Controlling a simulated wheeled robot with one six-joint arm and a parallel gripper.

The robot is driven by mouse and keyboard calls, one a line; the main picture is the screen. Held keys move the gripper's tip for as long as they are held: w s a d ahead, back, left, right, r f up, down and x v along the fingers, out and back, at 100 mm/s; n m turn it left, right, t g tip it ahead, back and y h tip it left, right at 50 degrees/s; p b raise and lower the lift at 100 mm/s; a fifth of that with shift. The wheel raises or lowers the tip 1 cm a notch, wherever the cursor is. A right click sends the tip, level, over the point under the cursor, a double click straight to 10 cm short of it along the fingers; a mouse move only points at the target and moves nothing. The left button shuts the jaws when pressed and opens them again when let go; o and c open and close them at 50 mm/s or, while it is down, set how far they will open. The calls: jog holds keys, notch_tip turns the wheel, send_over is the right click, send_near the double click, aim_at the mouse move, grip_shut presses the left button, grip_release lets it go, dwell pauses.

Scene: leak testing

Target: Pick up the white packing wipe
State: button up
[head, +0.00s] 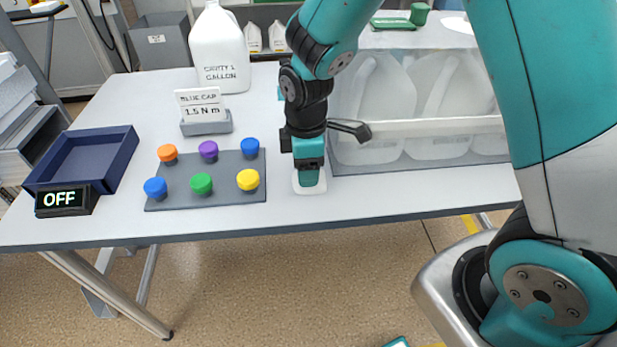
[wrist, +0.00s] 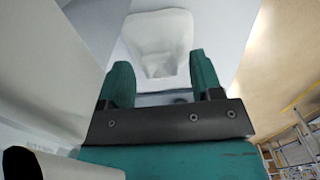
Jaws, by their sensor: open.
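The white packing wipe (head: 309,187) lies near the front edge of the table, partly hidden under my gripper (head: 308,178) in the head view. In the wrist view the white wipe (wrist: 158,38) is a pale, rounded piece with a raised or folded middle. It lies just beyond and between the two green fingertips of my gripper (wrist: 160,75). The fingers are apart with nothing held between them. Whether either finger touches the wipe cannot be told.
A clear bin (head: 420,165) with jugs stands close to the right of my gripper. A grey mat (head: 222,185) with colored caps lies to the left. A white jug (head: 219,50), a torque sign (head: 203,105), a blue tray (head: 85,160) and an OFF display (head: 65,200) stand farther left.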

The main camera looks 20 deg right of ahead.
jog(key=shift+f, duration=0.6)
jog(key=c, duration=1)
jog(key=shift+r, duration=0.15)
